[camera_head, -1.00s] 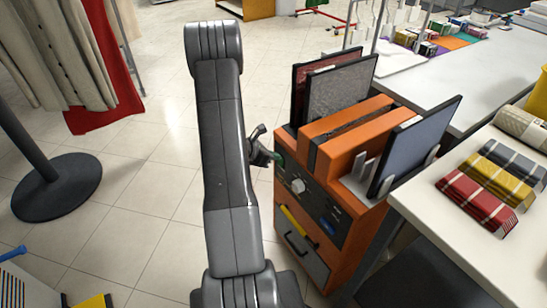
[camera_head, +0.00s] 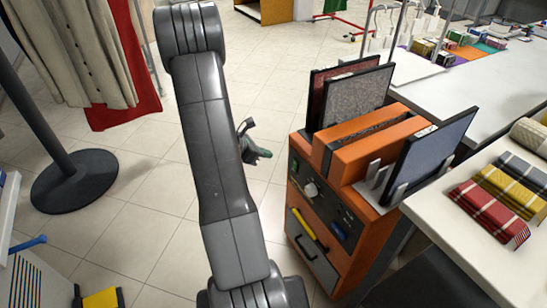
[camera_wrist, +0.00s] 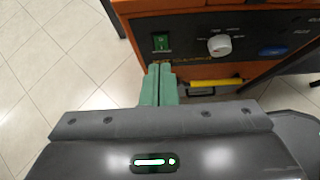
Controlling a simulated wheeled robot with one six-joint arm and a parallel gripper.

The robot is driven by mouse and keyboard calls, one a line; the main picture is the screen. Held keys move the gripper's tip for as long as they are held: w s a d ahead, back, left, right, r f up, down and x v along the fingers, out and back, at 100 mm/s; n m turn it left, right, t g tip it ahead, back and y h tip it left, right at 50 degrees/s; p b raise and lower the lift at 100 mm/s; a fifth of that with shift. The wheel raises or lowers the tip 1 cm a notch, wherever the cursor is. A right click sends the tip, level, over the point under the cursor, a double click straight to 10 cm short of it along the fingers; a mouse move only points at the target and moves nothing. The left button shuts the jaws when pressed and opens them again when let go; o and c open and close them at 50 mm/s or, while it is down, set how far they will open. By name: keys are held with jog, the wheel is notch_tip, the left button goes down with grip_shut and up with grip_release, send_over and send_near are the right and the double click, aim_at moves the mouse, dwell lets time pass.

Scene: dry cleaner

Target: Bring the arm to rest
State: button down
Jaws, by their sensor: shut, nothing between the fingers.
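My arm (camera_head: 210,150) rises up the middle of the head view, its upper links bent at an elbow near the top. My gripper (camera_head: 262,153) shows in part behind the arm, beside the left side of the orange machine, with floor around it. In the wrist view my gripper (camera_wrist: 160,72) has its two green fingers together with nothing between them. The fingertips appear just in front of the lower panel of the orange machine (camera_wrist: 205,70); I cannot tell whether they touch it.
A white table (camera_head: 440,215) with folded cloths stands at right. A black round stand base (camera_head: 75,180) and hanging garments (camera_head: 80,50) are at left. Tiled floor (camera_head: 150,220) lies open between them.

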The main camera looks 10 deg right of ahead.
jog(key=shift+s+a+r, duration=0.15)
jog(key=shift+a+r, duration=0.3)
jog(key=shift+r, duration=0.15)
jog(key=shift+f, duration=0.1)
jog(key=w+d+f+b, duration=0.15)
jog(key=d+f, duration=0.35)
jog(key=f, duration=0.5)
jog(key=shift+p+v, duration=0.45)
jog(key=shift+v, duration=2.35)
jog(key=shift+w+f, duration=0.1)
jog(key=shift+w, duration=0.05)
